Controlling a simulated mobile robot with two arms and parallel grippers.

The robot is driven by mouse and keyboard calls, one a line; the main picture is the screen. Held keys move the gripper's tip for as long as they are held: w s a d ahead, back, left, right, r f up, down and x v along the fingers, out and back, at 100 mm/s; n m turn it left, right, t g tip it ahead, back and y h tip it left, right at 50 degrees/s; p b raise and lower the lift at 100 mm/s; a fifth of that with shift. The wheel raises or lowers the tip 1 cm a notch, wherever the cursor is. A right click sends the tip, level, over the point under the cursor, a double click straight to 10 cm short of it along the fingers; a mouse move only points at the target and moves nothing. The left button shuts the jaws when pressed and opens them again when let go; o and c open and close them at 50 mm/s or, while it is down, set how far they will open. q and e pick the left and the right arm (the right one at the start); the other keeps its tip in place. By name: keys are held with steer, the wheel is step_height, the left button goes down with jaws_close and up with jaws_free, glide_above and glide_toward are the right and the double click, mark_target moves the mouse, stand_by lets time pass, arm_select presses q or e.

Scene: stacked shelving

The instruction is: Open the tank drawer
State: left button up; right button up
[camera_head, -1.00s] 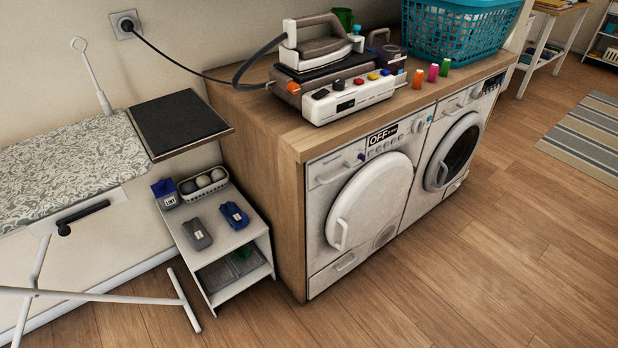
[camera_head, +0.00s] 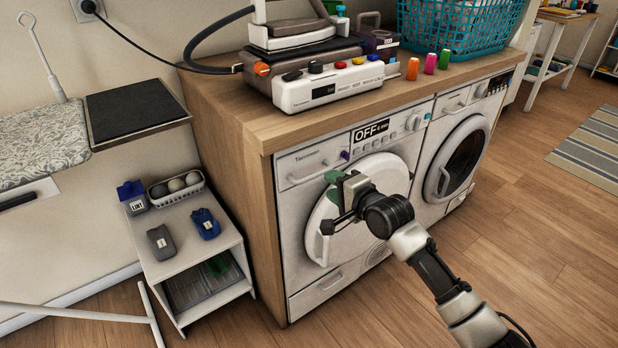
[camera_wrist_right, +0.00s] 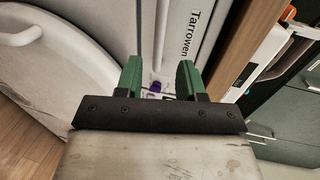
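The left white machine has a drawer front (camera_head: 308,165) at its upper left, with a bar handle and the brand name. The drawer looks shut. In the right wrist view the branded front (camera_wrist_right: 190,35) is just beyond the fingers. My right gripper (camera_head: 330,202) is in front of this machine, below and right of the drawer handle, overlapping the round door in the picture. Its green fingers (camera_wrist_right: 159,82) are apart with nothing held between them. A purple knob shows in the gap. The right machine has a similar drawer front (camera_head: 455,103), also shut. My left gripper is out of view.
The round white door (camera_head: 375,175) of the left machine is shut. A wooden counter (camera_head: 225,95) above carries an ironing station (camera_head: 325,85) and a teal basket (camera_head: 455,30). A small white shelf unit (camera_head: 185,250) stands at left. The floor in front is clear.

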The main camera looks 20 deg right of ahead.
mark_target(315, 173)
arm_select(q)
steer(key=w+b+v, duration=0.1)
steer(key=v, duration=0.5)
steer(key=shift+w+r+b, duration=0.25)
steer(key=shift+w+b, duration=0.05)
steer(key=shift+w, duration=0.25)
arm_select(e)
steer(key=shift+x, duration=3.95)
steer(key=shift+d, duration=0.1)
jaws_close()
